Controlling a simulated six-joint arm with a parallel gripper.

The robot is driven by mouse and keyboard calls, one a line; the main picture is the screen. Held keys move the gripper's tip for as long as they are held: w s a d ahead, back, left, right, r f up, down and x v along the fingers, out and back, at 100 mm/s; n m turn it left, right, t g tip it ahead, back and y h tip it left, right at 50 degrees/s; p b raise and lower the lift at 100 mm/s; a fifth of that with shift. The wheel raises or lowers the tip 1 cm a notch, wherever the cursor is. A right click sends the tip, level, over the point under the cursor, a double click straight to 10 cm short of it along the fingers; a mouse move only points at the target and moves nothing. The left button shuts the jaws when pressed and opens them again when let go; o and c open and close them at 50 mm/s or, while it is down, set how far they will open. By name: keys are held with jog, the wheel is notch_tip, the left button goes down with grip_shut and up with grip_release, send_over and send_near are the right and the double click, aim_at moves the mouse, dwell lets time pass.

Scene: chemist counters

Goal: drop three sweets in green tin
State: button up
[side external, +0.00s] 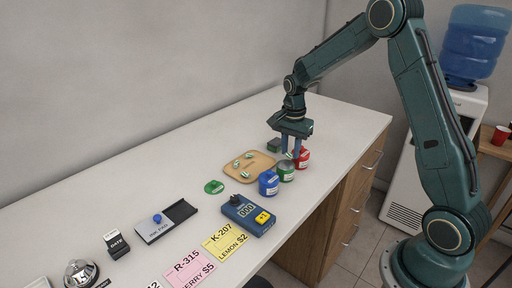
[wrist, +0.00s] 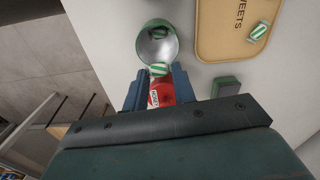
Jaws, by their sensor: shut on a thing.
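The green tin (side external: 286,172) stands on the counter between the blue and red tins. My gripper (side external: 291,152) is above the tins, pointing down. In the wrist view my gripper (wrist: 158,75) is shut on another striped sweet (wrist: 160,70), held at the near edge of the tin's mouth, over or beside it. Striped sweets (side external: 248,172) lie on the tan sweets tray (side external: 262,160), left of the tins; one (wrist: 259,30) shows in the wrist view.
The blue tin (side external: 268,184) and red tin (side external: 303,160) flank the green tin closely. A round green lid (side external: 214,187) lies left of them. A small green block (side external: 273,145) sits behind. A blue device (side external: 247,213), ink pad (side external: 166,221) and price cards (side external: 226,242) are nearer left.

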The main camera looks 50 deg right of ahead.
jog(key=shift+f, duration=0.85)
jog(key=o, duration=1)
jog(key=shift+r, duration=0.1)
notch_tip(320, 180, up, 14)
